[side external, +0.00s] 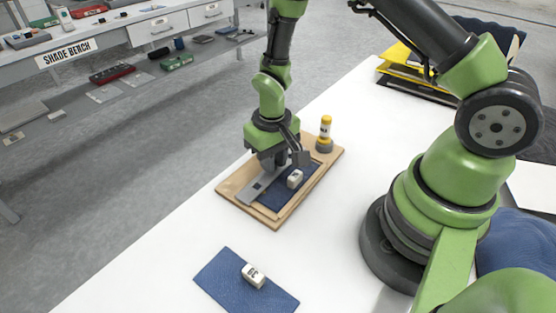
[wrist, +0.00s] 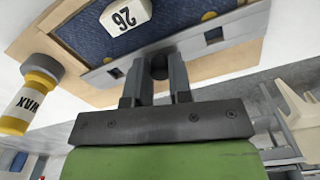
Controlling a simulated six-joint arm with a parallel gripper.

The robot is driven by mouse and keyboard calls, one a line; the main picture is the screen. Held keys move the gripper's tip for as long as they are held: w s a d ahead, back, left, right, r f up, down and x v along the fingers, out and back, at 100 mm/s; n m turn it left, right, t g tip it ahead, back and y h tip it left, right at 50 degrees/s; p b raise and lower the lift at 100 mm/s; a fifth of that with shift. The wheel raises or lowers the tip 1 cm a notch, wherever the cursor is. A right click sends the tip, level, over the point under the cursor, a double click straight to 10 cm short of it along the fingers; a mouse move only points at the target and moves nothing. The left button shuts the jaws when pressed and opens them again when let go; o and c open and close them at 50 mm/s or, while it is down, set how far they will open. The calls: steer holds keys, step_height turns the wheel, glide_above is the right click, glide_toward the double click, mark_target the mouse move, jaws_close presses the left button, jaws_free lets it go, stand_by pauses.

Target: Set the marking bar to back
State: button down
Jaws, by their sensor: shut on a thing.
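The marking bar (side external: 258,188) is a flat grey metal strip lying across the wooden tray (side external: 240,203), along one side of a dark blue leather piece (side external: 268,199). It also shows in the wrist view (wrist: 213,42), with a dark round knob (wrist: 160,66) near its middle. My gripper (side external: 272,166) is low over the tray at the bar. In the wrist view, my gripper's two fingers (wrist: 158,78) are shut on either side of the knob. The side external view partly hides this contact.
A yellow-topped wax container (side external: 325,130) stands at the tray's far corner. Another white block (side external: 253,275) lies on a separate blue leather piece (side external: 222,278). White table between is clear.

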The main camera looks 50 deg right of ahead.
steer(key=shift+w, duration=2.1)
steer(key=c, duration=1)
jaws_free()
steer(key=shift+r, duration=0.15)
step_height(320, 180, up, 10)
steer(key=shift+f, duration=0.15)
